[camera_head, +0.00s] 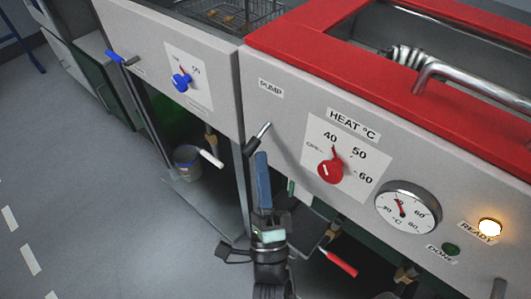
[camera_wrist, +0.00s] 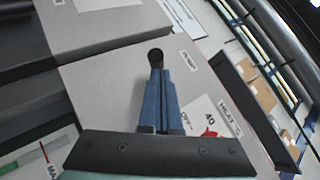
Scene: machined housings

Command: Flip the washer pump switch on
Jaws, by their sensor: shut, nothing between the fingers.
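The pump switch (camera_head: 252,146) is a small lever with a metal shaft and a black grip on the grey front panel, below the PUMP label (camera_head: 270,87). Its grip slants down and left from the shaft in the head view. In the wrist view the round black end of the switch (camera_wrist: 155,56) shows right at the fingertips. My gripper (camera_head: 261,157) is shut and empty, its blue fingers pointing up at the panel just below and right of the grip. The fingers also show in the wrist view (camera_wrist: 157,76). I cannot tell whether they touch the switch.
Right of the switch are the red heat knob (camera_head: 331,170), a dial gauge (camera_head: 408,207), the lit READY lamp (camera_head: 490,227) and the dark green DONE lamp (camera_head: 450,249). A blue knob (camera_head: 181,82) is on the left panel. A white-handled lever (camera_head: 211,158) and red-handled lever (camera_head: 341,263) stick out below.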

